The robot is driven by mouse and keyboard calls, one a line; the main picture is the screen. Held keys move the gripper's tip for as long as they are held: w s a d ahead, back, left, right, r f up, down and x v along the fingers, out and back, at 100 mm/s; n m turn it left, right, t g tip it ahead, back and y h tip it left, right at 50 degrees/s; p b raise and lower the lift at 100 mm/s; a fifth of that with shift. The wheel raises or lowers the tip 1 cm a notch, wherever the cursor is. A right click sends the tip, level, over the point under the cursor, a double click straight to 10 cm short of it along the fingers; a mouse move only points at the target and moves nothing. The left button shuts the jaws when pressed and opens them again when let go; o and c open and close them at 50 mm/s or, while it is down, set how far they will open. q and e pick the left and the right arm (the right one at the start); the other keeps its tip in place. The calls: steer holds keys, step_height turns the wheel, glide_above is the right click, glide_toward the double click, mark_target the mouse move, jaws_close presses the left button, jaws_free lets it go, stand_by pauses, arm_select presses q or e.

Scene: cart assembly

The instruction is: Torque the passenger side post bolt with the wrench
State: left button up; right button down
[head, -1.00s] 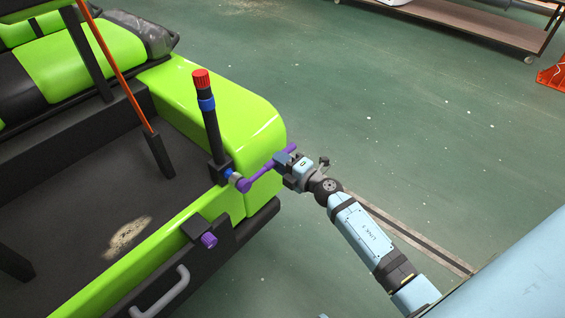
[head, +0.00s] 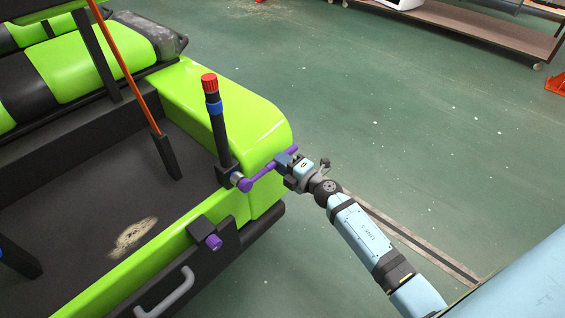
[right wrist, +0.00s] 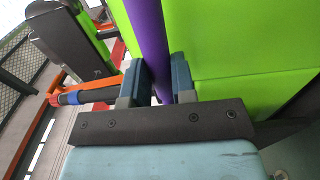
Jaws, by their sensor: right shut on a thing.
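The purple wrench (head: 262,175) has its head at the silver bolt (head: 236,178) at the foot of the black post, on the cart's near corner. The post (head: 218,128) stands up, with a red cap and blue band. My right gripper (head: 287,160) is shut on the wrench handle, beside the green body panel. In the right wrist view the purple handle (right wrist: 148,38) passes between my two fingers (right wrist: 156,82). Whether the wrench head is fully seated on the bolt cannot be told. My left gripper is not in view.
The green cart body (head: 235,118) is close beside my right gripper. A purple knob (head: 213,242) and a grey handle (head: 168,294) are on the cart's near side. An orange bar (head: 124,65) rises behind the post. The green floor (head: 400,130) to the right is clear.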

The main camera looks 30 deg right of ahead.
step_height(320, 180, down, 2)
steer(key=shift+a+f+m, duration=0.1)
steer(key=shift+m, duration=0.9)
arm_select(q)
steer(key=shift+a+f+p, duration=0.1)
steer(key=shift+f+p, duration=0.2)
steer(key=shift+p, duration=0.1)
arm_select(e)
steer(key=shift+m, duration=0.4)
steer(key=shift+f+v, duration=0.2)
steer(key=shift+v, duration=1.15)
steer(key=shift+f+v, duration=0.25)
steer(key=shift+v, duration=1.05)
steer(key=shift+a+r, duration=0.1)
